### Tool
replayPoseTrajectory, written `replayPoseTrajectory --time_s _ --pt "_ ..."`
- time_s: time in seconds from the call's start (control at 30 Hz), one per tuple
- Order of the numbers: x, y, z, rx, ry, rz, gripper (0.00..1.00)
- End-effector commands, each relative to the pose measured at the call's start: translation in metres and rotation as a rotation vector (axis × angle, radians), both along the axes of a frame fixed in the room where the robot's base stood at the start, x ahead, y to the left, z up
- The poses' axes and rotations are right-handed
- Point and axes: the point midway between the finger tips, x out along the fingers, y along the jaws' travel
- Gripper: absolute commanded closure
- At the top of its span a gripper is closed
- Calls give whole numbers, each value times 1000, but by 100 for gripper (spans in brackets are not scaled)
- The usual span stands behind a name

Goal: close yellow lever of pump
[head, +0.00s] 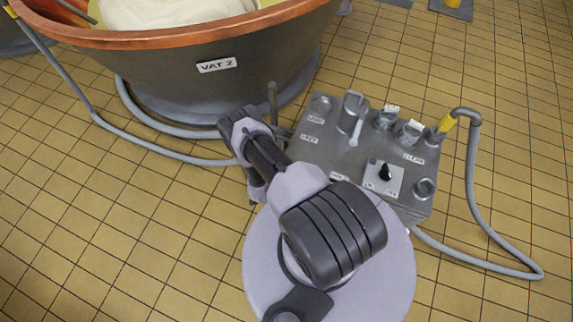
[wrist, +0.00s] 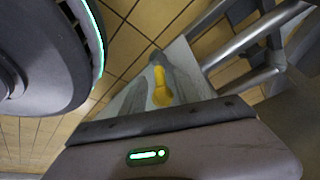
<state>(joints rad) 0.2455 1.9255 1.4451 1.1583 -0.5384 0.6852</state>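The grey pump (head: 335,165) stands on the floor right of my arm, with several round fittings, labels and a dark knob on its top. In the head view my arm covers its left front part, and I cannot make out a yellow lever there. In the wrist view a yellow lever (wrist: 160,85) shows on a light grey surface, apart from the grey part of mine with a green light at the bottom. I cannot tell the lever's position.
The copper-rimmed vat (head: 180,75), labelled VAT 2, stands behind and left. A grey hose (head: 150,145) runs from its side toward the pump. Another hose (head: 473,170) with a yellow end loops right of the pump. Tiled floor is free at left and far right.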

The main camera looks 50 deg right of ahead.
Motion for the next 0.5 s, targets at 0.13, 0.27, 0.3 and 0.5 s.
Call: replayPoseTrajectory --time_s 0.13,0.27,0.3,0.5 --pt "-1 -6 -16 0 0 -1 63" --pt "-1 -8 -19 0 0 0 63" --pt "-1 -8 -18 0 0 1 63" --pt "-1 -8 -18 0 0 1 69"
